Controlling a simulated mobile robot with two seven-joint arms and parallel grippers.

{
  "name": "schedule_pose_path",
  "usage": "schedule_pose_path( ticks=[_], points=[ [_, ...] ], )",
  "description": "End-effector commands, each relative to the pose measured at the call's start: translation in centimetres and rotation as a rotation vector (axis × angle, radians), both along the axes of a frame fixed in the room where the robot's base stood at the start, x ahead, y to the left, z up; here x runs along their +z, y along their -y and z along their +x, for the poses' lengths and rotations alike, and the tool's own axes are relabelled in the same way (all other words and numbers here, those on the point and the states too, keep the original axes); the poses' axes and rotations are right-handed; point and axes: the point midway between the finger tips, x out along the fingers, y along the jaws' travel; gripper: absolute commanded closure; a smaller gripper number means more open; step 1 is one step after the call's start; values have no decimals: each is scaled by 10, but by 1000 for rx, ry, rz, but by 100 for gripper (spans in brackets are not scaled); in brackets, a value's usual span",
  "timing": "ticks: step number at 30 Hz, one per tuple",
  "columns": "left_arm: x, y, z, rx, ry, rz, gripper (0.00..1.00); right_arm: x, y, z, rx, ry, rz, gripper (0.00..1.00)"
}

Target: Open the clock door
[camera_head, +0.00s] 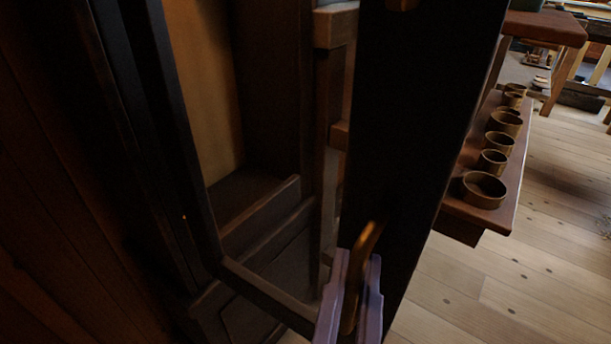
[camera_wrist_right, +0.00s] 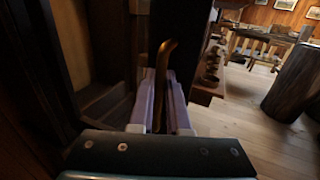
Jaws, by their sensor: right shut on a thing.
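The tall clock's door is a dark frame, with its wide near stile (camera_head: 430,110) at the right and its lower rail (camera_head: 268,296) running down toward it. It appears to stand out from the case, whose tan inside wall (camera_head: 205,80) shows through the frame. A brass handle (camera_head: 366,243) is on the near stile; it also shows in the right wrist view (camera_wrist_right: 164,60). My right gripper (camera_head: 358,285) has its pale purple fingers shut on the handle, one on each side; they also show in the right wrist view (camera_wrist_right: 162,98). My left gripper is out of view.
A wooden shelf (camera_head: 512,190) with several round brass-coloured cups stands right of the door, close behind it. A wooden table (camera_head: 545,28) is farther back. A dark round post (camera_wrist_right: 292,82) stands at the right in the wrist view. The plank floor (camera_head: 500,285) is clear at right.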

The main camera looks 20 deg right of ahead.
Motion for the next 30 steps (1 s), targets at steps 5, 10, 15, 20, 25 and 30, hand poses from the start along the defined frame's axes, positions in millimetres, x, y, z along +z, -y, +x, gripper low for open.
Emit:
schedule_pose_path(
  ticks=[5, 10, 15, 20, 25, 30],
  points=[
    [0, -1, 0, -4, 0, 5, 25, -1, -2, 0, 5, -3, 1, 100],
    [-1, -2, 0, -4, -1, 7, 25, -1, -1, 0, 5, -3, 1, 100],
    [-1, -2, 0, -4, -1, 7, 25, -1, -1, 0, 4, -3, 1, 67],
    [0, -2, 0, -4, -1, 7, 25, -1, -1, 0, 3, -2, 0, 55],
    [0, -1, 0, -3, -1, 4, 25, -1, -1, 0, 2, -2, 0, 55],
    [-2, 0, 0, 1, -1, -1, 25, -2, -9, -13, 4, -5, 1, 55]
  ],
)
